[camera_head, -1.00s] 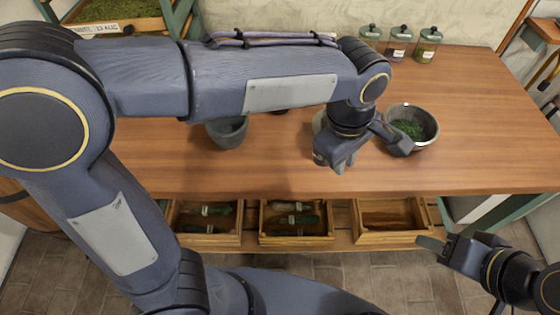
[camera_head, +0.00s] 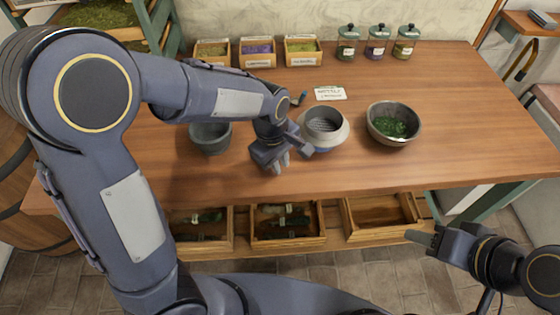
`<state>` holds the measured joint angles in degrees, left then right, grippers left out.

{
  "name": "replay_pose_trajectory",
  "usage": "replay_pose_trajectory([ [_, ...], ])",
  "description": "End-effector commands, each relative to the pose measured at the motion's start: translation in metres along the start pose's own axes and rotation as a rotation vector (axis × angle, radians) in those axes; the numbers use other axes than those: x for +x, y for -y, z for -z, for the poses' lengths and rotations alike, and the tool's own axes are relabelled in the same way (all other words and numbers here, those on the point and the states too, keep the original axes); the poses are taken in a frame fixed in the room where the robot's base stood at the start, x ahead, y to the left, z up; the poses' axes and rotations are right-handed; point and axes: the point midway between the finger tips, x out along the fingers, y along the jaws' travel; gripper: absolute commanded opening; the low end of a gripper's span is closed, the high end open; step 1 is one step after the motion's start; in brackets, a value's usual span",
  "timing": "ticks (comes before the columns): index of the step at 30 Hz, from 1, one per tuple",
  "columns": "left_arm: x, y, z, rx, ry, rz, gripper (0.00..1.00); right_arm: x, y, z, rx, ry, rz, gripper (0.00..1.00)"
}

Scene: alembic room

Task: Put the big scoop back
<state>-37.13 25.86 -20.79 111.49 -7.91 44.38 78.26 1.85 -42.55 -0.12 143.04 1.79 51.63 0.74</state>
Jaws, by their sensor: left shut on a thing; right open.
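My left gripper (camera_head: 277,162) is over the table, left of the white pot and right of the dark grey mortar. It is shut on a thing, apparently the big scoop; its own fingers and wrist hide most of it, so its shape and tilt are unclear. My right gripper (camera_head: 424,238) is open and empty at the lower right, in front of the table near the right drawer. The right drawer (camera_head: 385,236) is pulled out and looks empty. The middle drawer (camera_head: 318,240) and left drawer (camera_head: 229,246) are open and hold dark green-handled tools.
On the table (camera_head: 480,130) stand a white pot (camera_head: 342,133), a grey bowl (camera_head: 416,128) of green herbs and the mortar (camera_head: 210,142). A small dark item (camera_head: 298,99) and a card (camera_head: 330,93) lie behind. Several jars and boxes line the back. The right side is clear.

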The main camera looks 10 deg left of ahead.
Motion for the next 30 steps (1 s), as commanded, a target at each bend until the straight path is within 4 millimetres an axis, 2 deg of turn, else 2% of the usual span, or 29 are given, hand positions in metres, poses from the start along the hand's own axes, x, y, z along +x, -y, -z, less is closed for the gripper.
replay_pose_trajectory([
  [12,0.007,0.001,0.000,0.001,0.000,-0.002,0.00,0.003,-0.001,-0.001,0.000,0.000,0.000,0.44],
  [13,0.006,0.000,0.000,0.001,0.000,-0.002,0.17,0.002,-0.001,-0.001,0.000,0.000,0.000,0.44],
  [18,0.005,0.000,0.000,0.001,0.000,-0.002,0.36,0.002,-0.001,-0.001,0.000,0.000,0.000,0.44],
  [26,0.004,0.000,0.000,0.001,0.000,-0.002,0.36,0.001,0.000,0.000,0.000,0.000,0.000,0.44],
  [30,-0.007,-0.001,0.000,0.001,-0.001,-0.005,0.36,-0.001,0.000,0.001,0.000,0.000,0.000,0.44],
])
